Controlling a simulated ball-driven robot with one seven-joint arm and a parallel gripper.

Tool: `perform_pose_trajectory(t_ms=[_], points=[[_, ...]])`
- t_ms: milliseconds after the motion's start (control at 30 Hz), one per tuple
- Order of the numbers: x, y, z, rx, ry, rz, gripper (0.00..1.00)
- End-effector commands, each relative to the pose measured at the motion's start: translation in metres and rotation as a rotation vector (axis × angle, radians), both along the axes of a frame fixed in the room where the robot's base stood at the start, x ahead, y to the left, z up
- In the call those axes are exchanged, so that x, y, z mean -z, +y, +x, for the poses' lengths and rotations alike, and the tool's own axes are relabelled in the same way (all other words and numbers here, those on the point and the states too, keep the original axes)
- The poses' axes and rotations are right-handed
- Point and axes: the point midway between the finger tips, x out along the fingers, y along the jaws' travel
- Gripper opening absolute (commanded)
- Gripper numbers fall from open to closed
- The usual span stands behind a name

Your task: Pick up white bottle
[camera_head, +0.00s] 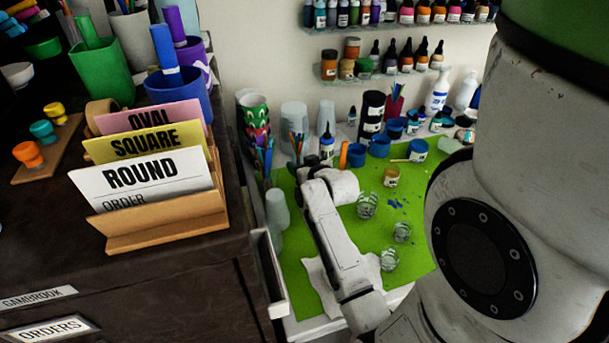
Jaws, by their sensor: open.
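Two white bottles stand at the back right of the work surface: one with a blue-marked label (437,95) and one plainer (465,92), partly hidden by my arm. A small dropper bottle with a dark cap and a pale label (327,147) stands closer, just beyond my gripper. My gripper (309,163) is at the far end of my arm over the back left of the green mat (315,265). It is small and partly hidden by my own wrist; it is open. I see nothing held in it, and the white bottles are well to its right.
Clear cups (390,259) stand on the mat; blue tubs (380,146) and a dark cylinder (371,115) stand behind. Brush pots (298,145) crowd the back left. A dark cabinet with a card holder (160,220) fills the left. Bottle shelves (385,75) line the wall.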

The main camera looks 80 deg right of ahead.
Motion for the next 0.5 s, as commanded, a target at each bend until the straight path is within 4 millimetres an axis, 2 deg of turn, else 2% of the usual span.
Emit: perform_pose_trajectory(t_ms=[200, 500], points=[[0.0009, -0.0005, 0.0004, 0.0, 0.001, 0.001, 0.55], [0.0007, -0.0004, 0.0001, 0.0, 0.0, 0.0, 0.27]])
